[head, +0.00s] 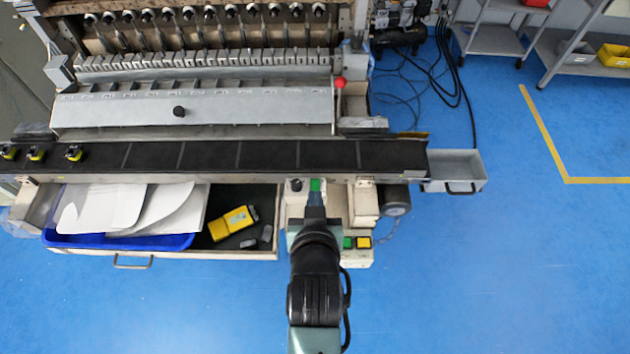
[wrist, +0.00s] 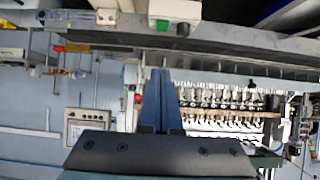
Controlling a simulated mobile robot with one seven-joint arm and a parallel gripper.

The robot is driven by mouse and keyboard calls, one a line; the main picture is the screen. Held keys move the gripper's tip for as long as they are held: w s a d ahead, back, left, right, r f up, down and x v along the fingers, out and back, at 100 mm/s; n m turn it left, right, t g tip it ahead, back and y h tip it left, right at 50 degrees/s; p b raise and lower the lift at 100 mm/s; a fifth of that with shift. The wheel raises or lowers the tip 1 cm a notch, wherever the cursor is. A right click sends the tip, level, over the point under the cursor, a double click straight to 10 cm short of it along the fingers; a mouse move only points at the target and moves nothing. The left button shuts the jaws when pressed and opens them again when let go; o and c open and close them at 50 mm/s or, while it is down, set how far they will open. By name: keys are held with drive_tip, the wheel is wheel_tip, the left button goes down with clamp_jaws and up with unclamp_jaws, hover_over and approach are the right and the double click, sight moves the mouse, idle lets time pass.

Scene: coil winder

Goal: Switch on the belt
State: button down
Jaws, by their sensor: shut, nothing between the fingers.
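The belt (head: 210,155) is a long black conveyor strip running across the front of the machine. A green button (head: 315,185) and a dark knob (head: 295,185) sit on the pale panel under its front edge. The green button (wrist: 162,25) and a dark knob (wrist: 183,29) also show near the top of the wrist view. My gripper (head: 316,196) is shut and empty, its fingertips just in front of the green button. In the wrist view the blue fingers (wrist: 159,72) point towards the button, with a gap in the picture between them.
A second control box with a green button (head: 348,243) and a yellow button (head: 363,242) stands right of my arm. Several small parts (head: 36,154) sit at the belt's left end. An open drawer holds a blue tray (head: 120,241) and a yellow item (head: 233,223).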

drive_tip(key=p, duration=0.1)
hover_over(315, 179)
drive_tip(key=s, duration=0.4)
wheel_tip(315, 179, down, 5)
drive_tip(key=shift+w+f, duration=0.2)
drive_tip(key=shift+f, duration=0.3)
drive_tip(key=shift+w+f, duration=0.2)
drive_tip(key=shift+f, duration=0.25)
drive_tip(key=shift+w+f, duration=0.2)
drive_tip(key=shift+f, duration=0.85)
drive_tip(key=shift+p, duration=0.4)
